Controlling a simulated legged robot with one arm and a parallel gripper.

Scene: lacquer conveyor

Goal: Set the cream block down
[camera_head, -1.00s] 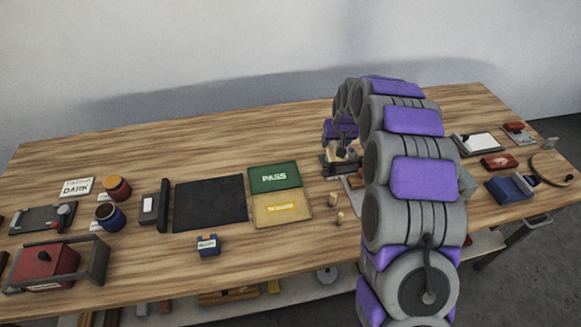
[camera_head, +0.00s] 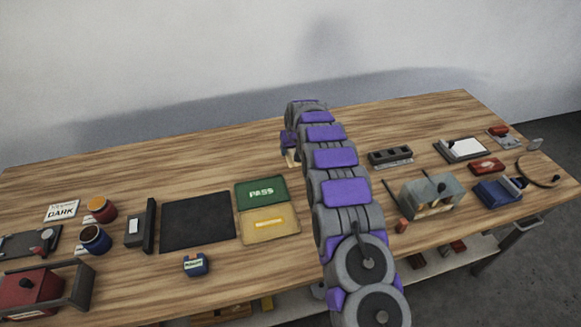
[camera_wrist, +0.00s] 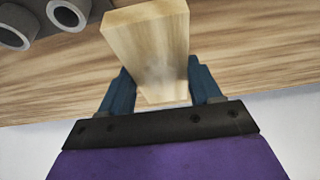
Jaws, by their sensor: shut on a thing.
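The cream block (camera_wrist: 150,50) is a pale wooden bar between the two blue fingers of my gripper (camera_wrist: 158,82) in the wrist view. The fingers are shut on its sides, and one end projects toward the camera. In the head view my gripper (camera_head: 289,146) is over the rear middle of the table, and a small pale part of the block (camera_head: 292,158) shows below it. I cannot tell whether the block touches the wood. My arm hides part of the table behind it.
The green PASS pad (camera_head: 262,191), yellow pad (camera_head: 268,224) and black mat (camera_head: 197,222) lie left of my arm. A dark slotted rack (camera_head: 390,156) and grey-green box (camera_head: 430,196) stand right. The table's rear left is bare. Two dark cylinders (camera_wrist: 42,18) appear in the wrist view.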

